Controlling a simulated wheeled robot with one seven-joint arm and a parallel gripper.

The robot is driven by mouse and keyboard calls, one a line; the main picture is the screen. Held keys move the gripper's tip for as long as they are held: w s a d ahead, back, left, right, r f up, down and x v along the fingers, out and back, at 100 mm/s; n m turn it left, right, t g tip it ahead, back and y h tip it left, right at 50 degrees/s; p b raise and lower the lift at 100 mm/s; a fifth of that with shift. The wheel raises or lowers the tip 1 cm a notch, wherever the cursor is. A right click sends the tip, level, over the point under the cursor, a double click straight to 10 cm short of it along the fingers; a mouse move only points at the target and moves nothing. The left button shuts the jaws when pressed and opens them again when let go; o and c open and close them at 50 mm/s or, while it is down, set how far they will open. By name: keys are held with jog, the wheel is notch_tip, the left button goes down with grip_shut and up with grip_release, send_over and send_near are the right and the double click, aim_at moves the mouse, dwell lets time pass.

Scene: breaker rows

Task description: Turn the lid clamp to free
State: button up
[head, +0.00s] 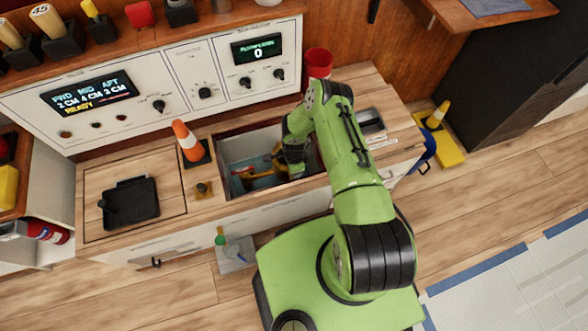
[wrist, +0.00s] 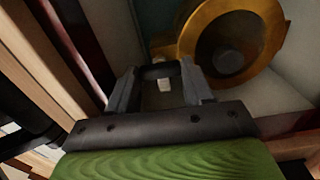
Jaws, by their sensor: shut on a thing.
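My gripper (head: 291,168) reaches down into an open well in the counter. In the wrist view its two fingers (wrist: 160,88) are closed in on a small part with a pale tip, which I take for the lid clamp (wrist: 164,84); most of it is hidden between the fingers. A round brass-coloured fitting (wrist: 271,38) with a dark centre lies just beyond the fingers, to the right. In the head view the brass fitting (head: 277,155) is mostly covered by my gripper. The clamp's angle cannot be told.
A red cup (head: 319,62) stands behind my arm.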

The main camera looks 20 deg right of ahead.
jog(key=o, duration=1)
jog(key=shift+o, duration=0.2)
jog(key=shift+s, duration=0.1)
